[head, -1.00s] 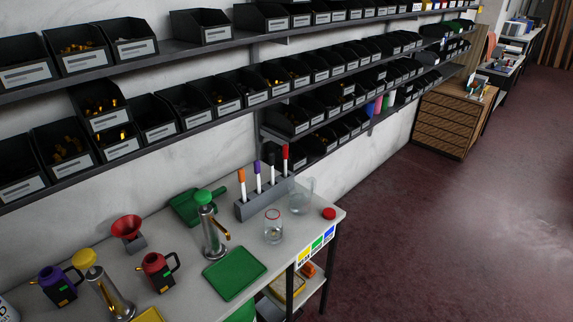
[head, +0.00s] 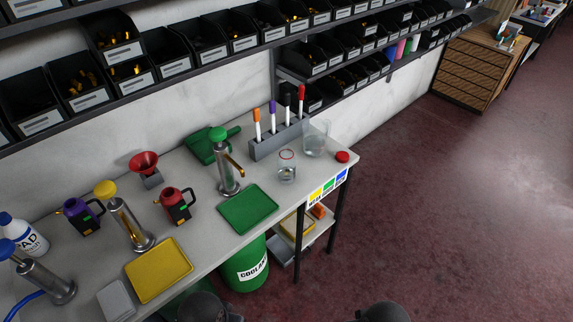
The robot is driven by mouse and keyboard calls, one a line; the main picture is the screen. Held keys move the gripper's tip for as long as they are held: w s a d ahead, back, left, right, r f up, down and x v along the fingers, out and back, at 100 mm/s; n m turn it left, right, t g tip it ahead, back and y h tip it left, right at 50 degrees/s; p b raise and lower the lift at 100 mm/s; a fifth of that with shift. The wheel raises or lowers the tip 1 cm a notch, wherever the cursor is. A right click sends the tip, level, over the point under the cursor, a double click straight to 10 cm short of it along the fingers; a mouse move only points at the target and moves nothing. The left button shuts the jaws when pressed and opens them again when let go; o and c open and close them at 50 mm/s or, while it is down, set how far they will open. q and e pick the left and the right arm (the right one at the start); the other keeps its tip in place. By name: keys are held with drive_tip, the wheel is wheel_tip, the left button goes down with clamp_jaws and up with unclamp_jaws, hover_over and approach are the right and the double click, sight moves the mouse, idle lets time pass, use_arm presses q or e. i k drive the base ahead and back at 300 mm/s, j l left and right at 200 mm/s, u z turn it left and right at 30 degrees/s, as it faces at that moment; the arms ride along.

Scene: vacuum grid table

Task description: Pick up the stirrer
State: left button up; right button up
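I cannot pick out a stirrer for certain. A grey holder (head: 268,147) at the back right of the table carries several upright sticks with coloured tops: orange (head: 257,124), purple (head: 272,118), black (head: 286,112) and red (head: 300,102). A clear beaker (head: 316,140) stands just right of the holder. A small glass jar (head: 287,168) with a red rim stands in front of it; its contents are too small to tell. Neither of my grippers shows; only dark rounded shapes at the bottom edge, perhaps my arms, are visible.
The white table (head: 222,230) also bears a green tray (head: 249,209), yellow tray (head: 158,270), metal pumps (head: 228,172), red funnel (head: 145,164) and jugs (head: 176,207). Shelves of black bins (head: 170,52) hang above. A green coolant drum (head: 245,265) stands below. The floor right is clear.

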sight(302, 88)
drive_tip(key=l+u, duration=0.1)
drive_tip(key=u, duration=0.35)
drive_tip(key=i+l+u, duration=0.2)
drive_tip(key=l+u, duration=0.25)
drive_tip(key=l, duration=0.4)
drive_tip(key=l+u, duration=0.5)
drive_tip(key=l, duration=0.3)
